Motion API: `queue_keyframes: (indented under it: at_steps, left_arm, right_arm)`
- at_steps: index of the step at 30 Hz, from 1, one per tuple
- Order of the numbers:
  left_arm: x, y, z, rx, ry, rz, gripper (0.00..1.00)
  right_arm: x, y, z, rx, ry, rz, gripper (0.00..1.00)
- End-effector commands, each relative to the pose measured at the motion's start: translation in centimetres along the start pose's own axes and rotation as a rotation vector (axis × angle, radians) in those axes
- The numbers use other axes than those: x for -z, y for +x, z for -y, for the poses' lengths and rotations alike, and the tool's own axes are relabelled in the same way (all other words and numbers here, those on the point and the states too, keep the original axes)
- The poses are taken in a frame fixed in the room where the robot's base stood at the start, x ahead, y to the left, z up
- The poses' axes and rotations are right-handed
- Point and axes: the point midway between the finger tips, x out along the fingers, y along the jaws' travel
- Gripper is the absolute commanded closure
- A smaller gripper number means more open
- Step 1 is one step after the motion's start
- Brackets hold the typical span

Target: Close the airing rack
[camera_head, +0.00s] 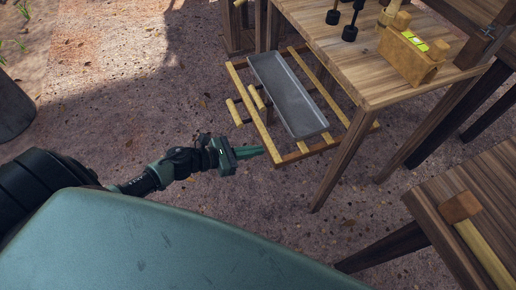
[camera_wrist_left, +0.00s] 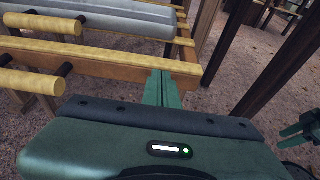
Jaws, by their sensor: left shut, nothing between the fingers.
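The airing rack (camera_head: 253,122) is a low frame of pale wooden bars under the workbench. It sticks out from beneath the bench on its left side. A grey metal tray (camera_head: 290,95) lies on it. Two short round wooden rollers (camera_head: 235,112) sit on dark pegs at its left bar; they also show in the left wrist view (camera_wrist_left: 40,22). My left gripper (camera_head: 262,151) is shut and empty, with its fingertips at the rack's near corner. In the left wrist view the fingertips (camera_wrist_left: 162,75) overlap the wooden bar (camera_wrist_left: 110,62); I cannot tell whether they touch.
The wooden workbench (camera_head: 330,45) stands above the rack, its leg (camera_head: 340,160) close to the near corner. A second table (camera_head: 440,195) with a mallet (camera_head: 475,235) is at the lower right. Bare ground (camera_head: 120,110) lies left of the rack.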

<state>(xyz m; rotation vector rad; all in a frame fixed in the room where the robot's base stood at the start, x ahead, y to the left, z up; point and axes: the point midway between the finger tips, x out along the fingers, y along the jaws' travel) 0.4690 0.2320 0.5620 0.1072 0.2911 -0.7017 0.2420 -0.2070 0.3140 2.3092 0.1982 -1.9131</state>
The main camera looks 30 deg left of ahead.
Motion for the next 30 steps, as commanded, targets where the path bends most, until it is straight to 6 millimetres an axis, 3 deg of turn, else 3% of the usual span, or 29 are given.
queue_keyframes:
  at_steps: [8, 20, 26, 30]
  left_arm:
    - [-0.3, 1.1, 0.0, 0.000, 0.000, -0.001, 1.00]
    - [-0.5, 1.6, 0.0, 0.000, 0.001, 0.000, 1.00]
    - [-1.4, 4.2, 0.0, 0.001, 0.002, 0.004, 1.00]
    - [-2.4, 7.3, -0.1, 0.000, 0.003, 0.005, 1.00]
  right_arm:
    - [-0.9, 0.6, 0.0, 0.000, -0.001, 0.009, 0.55]
    - [-0.3, 0.6, 0.0, 0.000, -0.003, 0.002, 0.55]
    - [0.2, 0.3, 0.1, 0.001, -0.003, -0.001, 0.55]
    - [1.1, -0.3, 0.1, 0.001, -0.002, -0.011, 0.55]
